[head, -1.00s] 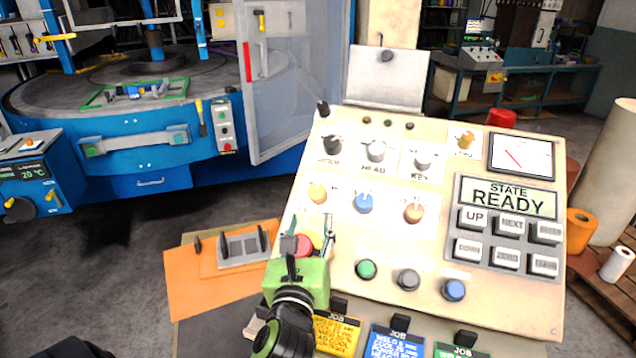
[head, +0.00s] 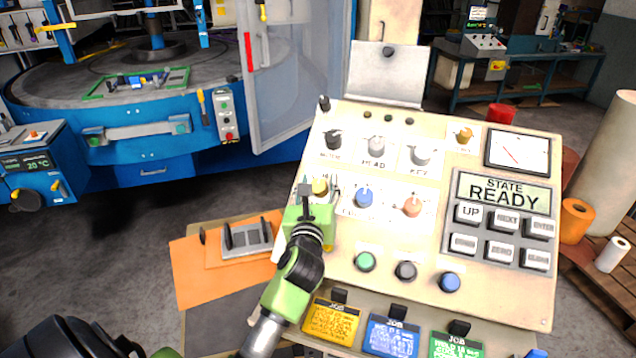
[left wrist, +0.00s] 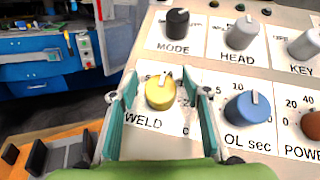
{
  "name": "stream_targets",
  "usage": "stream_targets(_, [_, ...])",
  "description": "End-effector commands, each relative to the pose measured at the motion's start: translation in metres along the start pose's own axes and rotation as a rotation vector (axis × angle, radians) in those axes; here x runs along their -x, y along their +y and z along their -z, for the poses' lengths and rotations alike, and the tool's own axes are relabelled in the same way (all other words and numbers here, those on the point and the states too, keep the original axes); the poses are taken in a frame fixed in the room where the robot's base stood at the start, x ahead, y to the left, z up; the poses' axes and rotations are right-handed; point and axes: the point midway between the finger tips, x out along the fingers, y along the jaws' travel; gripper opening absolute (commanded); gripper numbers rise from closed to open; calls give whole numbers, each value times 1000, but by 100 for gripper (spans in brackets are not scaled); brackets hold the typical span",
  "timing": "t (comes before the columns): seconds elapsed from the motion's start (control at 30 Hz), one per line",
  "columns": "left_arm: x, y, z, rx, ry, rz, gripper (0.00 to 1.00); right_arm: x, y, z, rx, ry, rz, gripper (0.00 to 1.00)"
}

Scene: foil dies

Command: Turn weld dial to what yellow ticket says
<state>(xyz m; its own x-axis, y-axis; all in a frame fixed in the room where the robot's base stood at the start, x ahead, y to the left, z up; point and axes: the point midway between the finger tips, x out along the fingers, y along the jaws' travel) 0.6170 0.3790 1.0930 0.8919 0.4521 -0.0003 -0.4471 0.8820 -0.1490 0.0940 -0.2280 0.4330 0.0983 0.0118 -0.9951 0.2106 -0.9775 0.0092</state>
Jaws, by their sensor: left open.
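The yellow weld dial (head: 320,184) is on the sloped cream panel, at the left of the second row. In the left wrist view the dial (left wrist: 159,93) shows a pale pointer aimed up and slightly right, above the word WELD. My left gripper (head: 319,190) is open, with one finger on each side of the dial. In the left wrist view gaps show between both fingers and the dial. The yellow ticket (head: 331,321) hangs below the panel's front edge, left of the other tickets; its small print is too blurred to read surely. My right gripper is out of view.
The blue OL SEC dial (head: 364,196) is just right of my left gripper. Black, grey and white knobs sit above. A blue ticket (head: 392,337) and a green ticket (head: 457,344) hang beside the yellow one. The display (head: 503,190) reads STATE READY.

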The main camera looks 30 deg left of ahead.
Motion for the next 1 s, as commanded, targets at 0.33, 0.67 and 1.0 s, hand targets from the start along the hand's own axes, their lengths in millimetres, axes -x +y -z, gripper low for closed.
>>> stream_targets(0.33, [0,0,0,0,0,0,4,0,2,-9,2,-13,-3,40])
stream_targets(0.67, [0,0,-2,-31,2,39,4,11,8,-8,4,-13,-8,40])
stream_targets(1.0, [1,0,-5,-169,6,234,4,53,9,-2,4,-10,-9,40])
